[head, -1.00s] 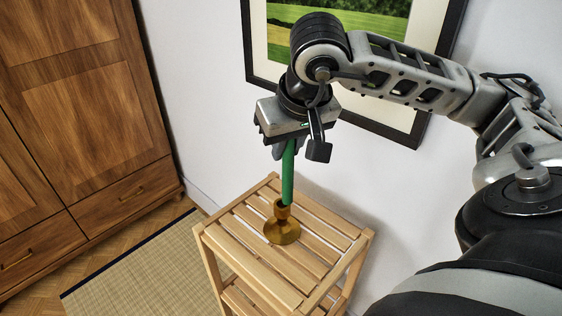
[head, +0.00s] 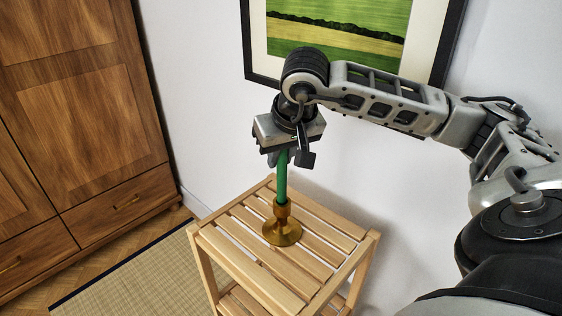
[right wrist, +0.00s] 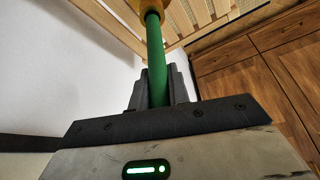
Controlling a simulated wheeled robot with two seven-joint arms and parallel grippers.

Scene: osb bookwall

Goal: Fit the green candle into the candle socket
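The green candle (head: 282,178) stands upright, its lower end at the mouth of the brass candle socket (head: 282,229). Whether its end is inside the socket or just on its rim, I cannot tell for certain. The socket stands on the slatted wooden stand. My right gripper (head: 279,157) is shut on the candle's upper part, above the socket. In the right wrist view the candle (right wrist: 157,60) runs from between the fingers (right wrist: 158,92) to the socket (right wrist: 142,5) at the top edge. My left gripper is not in view.
The slatted wooden stand (head: 240,253) has bare slats around the socket. A framed picture (head: 335,35) hangs on the white wall close behind my right arm. A wooden wardrobe (head: 80,110) stands at the left, with a woven mat (head: 130,282) on the floor.

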